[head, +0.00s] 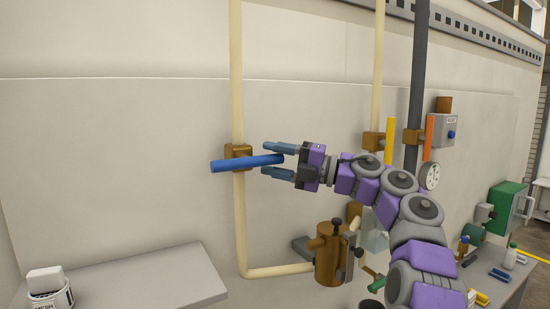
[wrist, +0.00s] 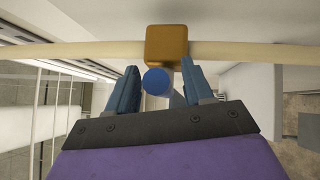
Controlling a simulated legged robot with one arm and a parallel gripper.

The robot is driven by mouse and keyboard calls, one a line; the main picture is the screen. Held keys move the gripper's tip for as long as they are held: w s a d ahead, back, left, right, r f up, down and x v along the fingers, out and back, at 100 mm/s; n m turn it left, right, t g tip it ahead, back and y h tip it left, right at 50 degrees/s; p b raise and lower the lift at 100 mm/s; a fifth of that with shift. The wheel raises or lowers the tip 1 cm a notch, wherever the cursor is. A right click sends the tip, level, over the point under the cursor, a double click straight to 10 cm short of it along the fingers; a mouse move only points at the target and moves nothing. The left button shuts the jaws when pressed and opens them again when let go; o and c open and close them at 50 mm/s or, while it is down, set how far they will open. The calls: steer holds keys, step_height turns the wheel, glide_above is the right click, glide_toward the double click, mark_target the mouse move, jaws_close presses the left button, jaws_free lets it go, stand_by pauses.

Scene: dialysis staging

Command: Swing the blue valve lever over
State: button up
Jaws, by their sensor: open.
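The blue valve lever (head: 246,162) sticks out roughly level from a brass valve body (head: 238,151) on a cream vertical pipe. My gripper (head: 271,161) is open at the lever's right end, with one finger above it and one below. In the wrist view, the lever's round blue end (wrist: 156,81) sits between my open fingers (wrist: 160,84), closer to the left one. The brass valve body (wrist: 167,45) shows just beyond the fingertips. I cannot tell whether either finger touches the lever.
A yellow lever (head: 389,141) and an orange lever (head: 429,137) stand upright on pipes to the right. A brass canister (head: 328,254) is below my arm. A grey shelf (head: 150,281) with a white container (head: 50,290) is at lower left. The wall left of the blue lever is clear.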

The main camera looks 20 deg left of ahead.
steer(key=shift+a, duration=0.45)
steer(key=shift+d, duration=0.2)
steer(key=c, duration=0.6)
jaws_close()
